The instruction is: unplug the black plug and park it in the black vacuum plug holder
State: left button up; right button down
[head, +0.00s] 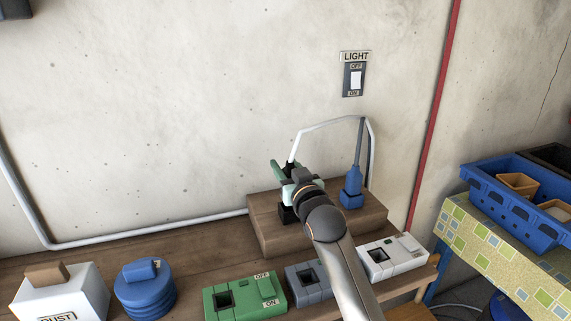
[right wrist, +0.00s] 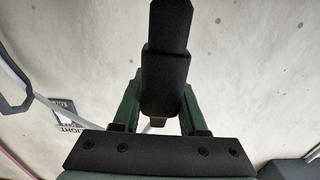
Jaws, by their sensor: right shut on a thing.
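My right gripper (head: 283,170) has green fingers and is over the left part of a wooden block (head: 325,228). In the right wrist view, its fingers (right wrist: 158,105) are shut on the black plug (right wrist: 165,80), a dark stepped body standing between them. In the head view the gripper mostly hides the plug. A black base (head: 287,214) sits on the wooden block just below the gripper. The gripper hides its top, so I cannot tell whether the plug touches it. My left gripper is not in view.
A blue plug (head: 352,188) stands on the block's right side, near a pale cable (head: 330,124). Green (head: 244,296), grey (head: 308,283) and white (head: 393,258) socket boxes line the front. A dust box (head: 60,296) and blue canister (head: 144,292) stand left. The wall is close behind.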

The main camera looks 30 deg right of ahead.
jog(key=shift+r+p, duration=0.1)
jog(key=shift+p, duration=0.35)
dwell(1.0)
jog(key=shift+p, duration=0.55)
dwell(0.4)
jog(key=shift+f+b, duration=1.15)
jog(key=shift+f, duration=0.95)
jog(key=shift+c, duration=1.8)
grip_release()
jog(key=shift+s, duration=0.1)
jog(key=v, duration=1.2)
jog(key=shift+s+b, duration=0.25)
jog(key=shift+b, duration=0.05)
